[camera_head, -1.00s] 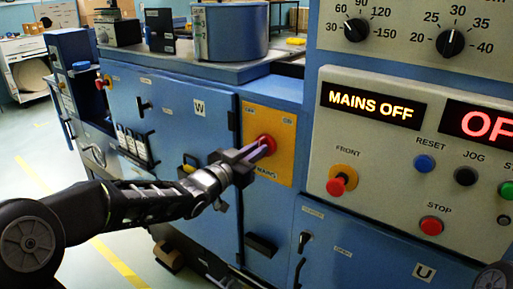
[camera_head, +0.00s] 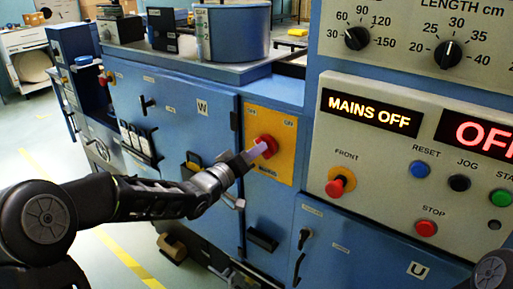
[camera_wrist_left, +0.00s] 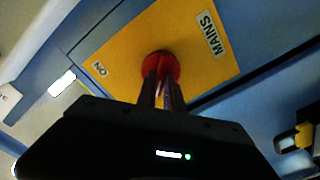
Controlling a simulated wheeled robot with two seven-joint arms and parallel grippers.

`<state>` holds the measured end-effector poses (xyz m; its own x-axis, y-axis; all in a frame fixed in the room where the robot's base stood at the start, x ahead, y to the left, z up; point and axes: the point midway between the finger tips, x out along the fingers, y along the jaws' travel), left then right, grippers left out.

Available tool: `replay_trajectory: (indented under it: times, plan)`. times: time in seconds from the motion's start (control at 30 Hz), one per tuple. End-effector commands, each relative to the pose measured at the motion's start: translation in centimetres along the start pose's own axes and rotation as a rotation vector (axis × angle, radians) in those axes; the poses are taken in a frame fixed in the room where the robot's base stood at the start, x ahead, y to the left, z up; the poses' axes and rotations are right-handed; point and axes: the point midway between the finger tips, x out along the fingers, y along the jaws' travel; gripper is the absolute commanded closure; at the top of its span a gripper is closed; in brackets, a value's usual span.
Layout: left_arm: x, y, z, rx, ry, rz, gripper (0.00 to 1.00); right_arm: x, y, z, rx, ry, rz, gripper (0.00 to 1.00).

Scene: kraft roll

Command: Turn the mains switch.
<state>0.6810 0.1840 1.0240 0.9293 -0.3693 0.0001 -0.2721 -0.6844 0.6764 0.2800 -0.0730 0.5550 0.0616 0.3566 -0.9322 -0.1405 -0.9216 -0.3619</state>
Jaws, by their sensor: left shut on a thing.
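The mains switch (camera_head: 265,146) is a red rotary knob on a yellow plate (camera_head: 283,118) on the blue machine front. My left gripper (camera_head: 259,151) is at the knob, its fingers shut on it. In the left wrist view the red knob (camera_wrist_left: 160,64) shows between and beyond the two dark fingers (camera_wrist_left: 161,92), with the labels ON and MAINS on the yellow plate around it. The fingers hide part of the knob. The display (camera_head: 370,111) reads MAINS OFF. My right gripper is not in view.
The control panel to the right carries a red front stop knob (camera_head: 337,186), a blue reset button (camera_head: 420,168) and a red stop button (camera_head: 426,228). A black handle (camera_head: 262,240) projects below the yellow plate. Open floor lies at the left.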

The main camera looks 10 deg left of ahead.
Motion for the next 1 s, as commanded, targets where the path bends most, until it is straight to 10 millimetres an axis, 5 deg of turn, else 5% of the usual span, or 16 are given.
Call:
replay_trajectory:
  times: [0.6,0.63,0.7,0.87,1.0]
  plan:
    - [-0.02,-0.16,0.09,-0.061,-0.001,-0.002,1.0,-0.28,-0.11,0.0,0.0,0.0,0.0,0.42]
    - [-0.02,-0.16,0.09,-0.061,-0.001,-0.002,0.86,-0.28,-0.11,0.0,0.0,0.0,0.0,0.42]
    - [-0.02,-0.15,0.08,-0.061,-0.001,-0.002,0.81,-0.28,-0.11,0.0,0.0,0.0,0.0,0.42]
    - [-0.01,-0.12,0.04,-0.059,-0.001,-0.001,0.68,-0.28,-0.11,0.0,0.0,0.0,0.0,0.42]
    - [-0.01,-0.09,0.02,-0.058,0.0,-0.001,0.66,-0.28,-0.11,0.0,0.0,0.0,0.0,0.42]
